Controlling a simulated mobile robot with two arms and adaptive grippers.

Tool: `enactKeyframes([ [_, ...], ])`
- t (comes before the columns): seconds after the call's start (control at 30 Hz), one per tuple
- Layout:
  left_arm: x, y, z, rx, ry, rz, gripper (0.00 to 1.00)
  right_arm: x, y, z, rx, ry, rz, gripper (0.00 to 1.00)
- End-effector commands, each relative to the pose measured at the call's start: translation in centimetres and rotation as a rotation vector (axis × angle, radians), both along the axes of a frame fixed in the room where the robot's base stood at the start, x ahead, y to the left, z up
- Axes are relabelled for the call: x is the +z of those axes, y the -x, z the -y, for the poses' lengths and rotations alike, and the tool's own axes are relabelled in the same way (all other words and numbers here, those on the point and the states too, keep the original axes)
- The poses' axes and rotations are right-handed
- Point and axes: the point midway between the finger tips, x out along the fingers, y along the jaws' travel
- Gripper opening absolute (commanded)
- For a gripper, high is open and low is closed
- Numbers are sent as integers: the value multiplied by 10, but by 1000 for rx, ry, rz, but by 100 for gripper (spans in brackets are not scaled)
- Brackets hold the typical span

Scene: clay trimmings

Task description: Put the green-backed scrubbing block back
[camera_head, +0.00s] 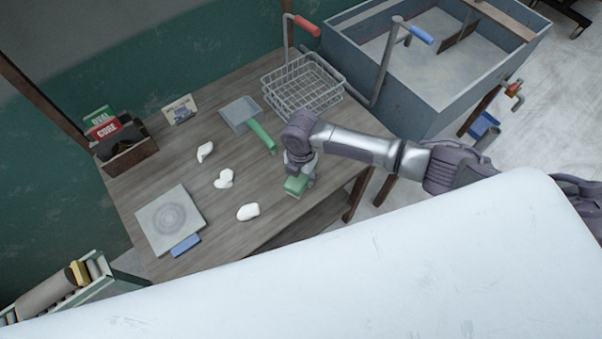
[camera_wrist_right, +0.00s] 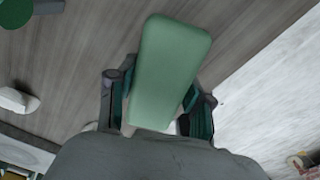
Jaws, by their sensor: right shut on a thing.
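The green-backed scrubbing block (camera_head: 296,185) is at the right part of the wooden table, under my right gripper (camera_head: 300,178). In the right wrist view the block (camera_wrist_right: 168,70) fills the middle, its green back facing the camera. The fingers of my right gripper (camera_wrist_right: 160,108) are on both sides of it, shut on it. I cannot tell whether the block touches the table top. My left gripper is not in view.
Several white clay pieces (camera_head: 224,179) lie on the table (camera_head: 170,165). A dustpan (camera_head: 240,113) and green-handled brush (camera_head: 262,136), wire basket (camera_head: 303,88), grey square slab (camera_head: 169,219) and blue block (camera_head: 185,245) are there too. A sink (camera_head: 400,100) stands behind at right.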

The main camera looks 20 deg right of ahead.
Motion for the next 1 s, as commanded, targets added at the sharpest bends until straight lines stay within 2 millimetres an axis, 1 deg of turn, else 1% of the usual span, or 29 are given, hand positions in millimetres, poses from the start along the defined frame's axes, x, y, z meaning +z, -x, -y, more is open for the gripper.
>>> enactKeyframes([
  [0.07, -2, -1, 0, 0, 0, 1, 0, -4, 0, 0, 0, 0, 0, 18],
  [0.1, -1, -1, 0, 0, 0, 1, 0, -3, 0, 0, 0, 0, 0, 56],
  [0.17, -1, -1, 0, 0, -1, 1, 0, -2, 0, 0, 0, 0, 0, 66],
  [0.2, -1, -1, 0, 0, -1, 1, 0, -2, 0, 0, 0, 0, 0, 72],
  [0.23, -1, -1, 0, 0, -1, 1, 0, -2, 0, 0, 0, 0, 0, 76],
  [0.5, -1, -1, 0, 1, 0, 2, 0, -2, 0, 0, -1, 0, 0, 76],
  [0.6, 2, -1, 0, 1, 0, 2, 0, 3, 0, 0, -1, -1, 1, 76],
  [0.67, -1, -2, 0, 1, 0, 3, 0, 7, -1, 0, -1, -1, 3, 76],
  [0.77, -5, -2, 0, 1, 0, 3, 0, 24, -2, 0, 0, -3, 4, 76],
  [1.0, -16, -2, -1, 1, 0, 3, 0, 76, -1, 0, 0, -2, 5, 76],
])
